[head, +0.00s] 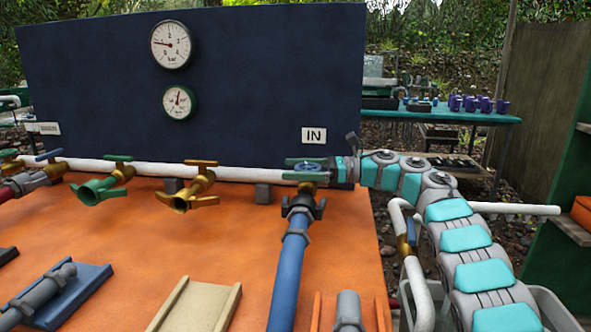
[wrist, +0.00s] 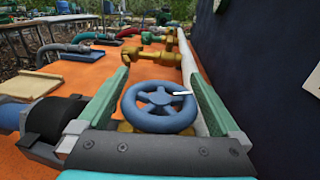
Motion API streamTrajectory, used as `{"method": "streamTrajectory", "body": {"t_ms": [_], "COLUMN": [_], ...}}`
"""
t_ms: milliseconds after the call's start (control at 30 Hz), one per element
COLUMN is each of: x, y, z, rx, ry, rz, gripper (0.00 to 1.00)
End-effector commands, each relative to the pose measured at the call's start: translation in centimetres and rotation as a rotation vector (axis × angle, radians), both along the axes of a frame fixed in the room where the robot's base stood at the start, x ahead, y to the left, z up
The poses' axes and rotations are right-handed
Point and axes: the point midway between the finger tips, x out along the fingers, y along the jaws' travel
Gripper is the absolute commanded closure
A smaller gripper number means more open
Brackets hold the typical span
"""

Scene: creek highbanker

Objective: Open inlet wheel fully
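The inlet wheel is a small blue handwheel with spokes (wrist: 158,106), on the white pipe below the IN sign in the head view (head: 308,167). My gripper (wrist: 157,90) reaches in from the right, and its green fingers stand on either side of the wheel; it also shows in the head view (head: 303,168). The fingers are wide apart, with the wheel between them. A narrow gap shows at the left finger; the right finger is very close to the rim, and I cannot tell if it touches. A white mark shows on the rim's right side.
The white IN sign (head: 314,135) is on the dark blue panel (head: 260,75) behind the wheel, with two gauges (head: 172,45). A brass valve (head: 190,187) and a green valve (head: 103,185) sit to the left. A blue hose (head: 288,275) runs down below the wheel over the orange bench (head: 225,240).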

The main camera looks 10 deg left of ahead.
Motion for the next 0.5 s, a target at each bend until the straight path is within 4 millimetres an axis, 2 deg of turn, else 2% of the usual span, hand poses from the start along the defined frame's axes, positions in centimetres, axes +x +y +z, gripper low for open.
{"method": "streamTrajectory", "body": {"t_ms": [267,500], "x": [0.1,0.4], "y": [-0.8,-4.2], "z": [-0.1,-0.1], "rx": [0.000,0.002], "ry": [0.000,-0.002], "rz": [0.000,-0.003], "gripper": [0.00,0.00]}}
